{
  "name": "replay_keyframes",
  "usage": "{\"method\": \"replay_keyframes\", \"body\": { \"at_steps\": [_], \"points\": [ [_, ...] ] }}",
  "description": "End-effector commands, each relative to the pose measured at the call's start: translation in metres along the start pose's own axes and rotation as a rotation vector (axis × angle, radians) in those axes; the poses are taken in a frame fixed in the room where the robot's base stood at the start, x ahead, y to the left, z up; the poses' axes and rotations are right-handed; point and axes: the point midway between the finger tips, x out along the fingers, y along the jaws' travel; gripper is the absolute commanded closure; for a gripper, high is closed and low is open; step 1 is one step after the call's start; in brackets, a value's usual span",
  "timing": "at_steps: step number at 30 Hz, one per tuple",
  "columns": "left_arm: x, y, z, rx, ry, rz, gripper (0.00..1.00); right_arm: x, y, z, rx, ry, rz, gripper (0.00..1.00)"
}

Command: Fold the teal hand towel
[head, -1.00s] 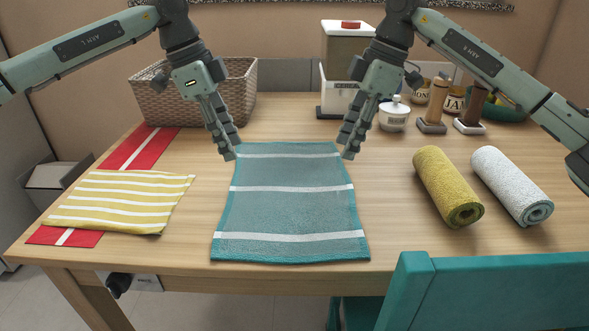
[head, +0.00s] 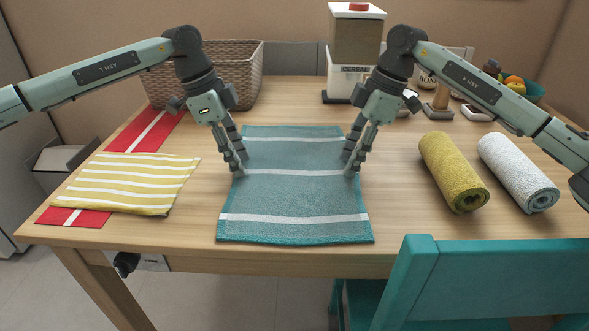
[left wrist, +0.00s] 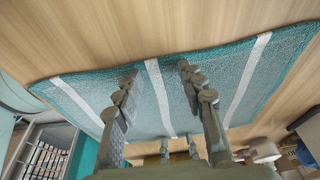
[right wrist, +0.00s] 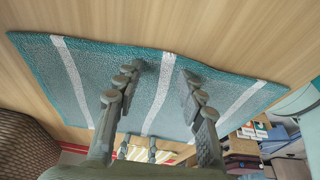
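The teal hand towel (head: 290,202), with white stripes across it, lies spread flat on the wooden table. It also fills much of the left wrist view (left wrist: 225,75) and right wrist view (right wrist: 110,65). My left gripper (head: 240,170) is at the towel's left edge, by the middle stripe. My right gripper (head: 351,170) is opposite it at the right edge. In the wrist views, the fingers of my left gripper (left wrist: 159,75) and right gripper (right wrist: 159,74) are apart, on either side of the middle stripe, with nothing gripped. Whether the fingertips touch the cloth is unclear.
A yellow striped cloth (head: 130,184) lies over a red runner (head: 142,142) at left. Rolled yellow (head: 453,172) and white (head: 518,172) towels lie at right. A teal chair (head: 500,270) is at the front right.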

Motion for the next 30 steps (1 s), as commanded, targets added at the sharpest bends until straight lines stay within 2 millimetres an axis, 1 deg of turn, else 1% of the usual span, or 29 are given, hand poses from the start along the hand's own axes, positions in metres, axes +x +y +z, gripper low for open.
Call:
{"method": "replay_keyframes", "body": {
  "at_steps": [4,5,24,30],
  "points": [
    [0.0063,0.0,0.0021,0.0,0.0,0.0,0.6,0.0065,0.0,0.0022,0.0,0.0,0.0,0.6],
    [0.0054,-0.0001,0.0018,0.0,0.0,0.0,0.61,0.0056,0.0,0.0019,0.0,0.0,0.0,0.61],
    [0.007,0.0003,0.0021,-0.001,-0.002,0.002,1.0,0.0069,-0.0003,0.002,0.001,-0.002,-0.002,1.0],
    [0.0075,0.0005,0.0023,-0.001,-0.002,0.002,1.0,0.0074,-0.0004,0.0021,0.001,-0.002,-0.002,1.0]
  ]
}}
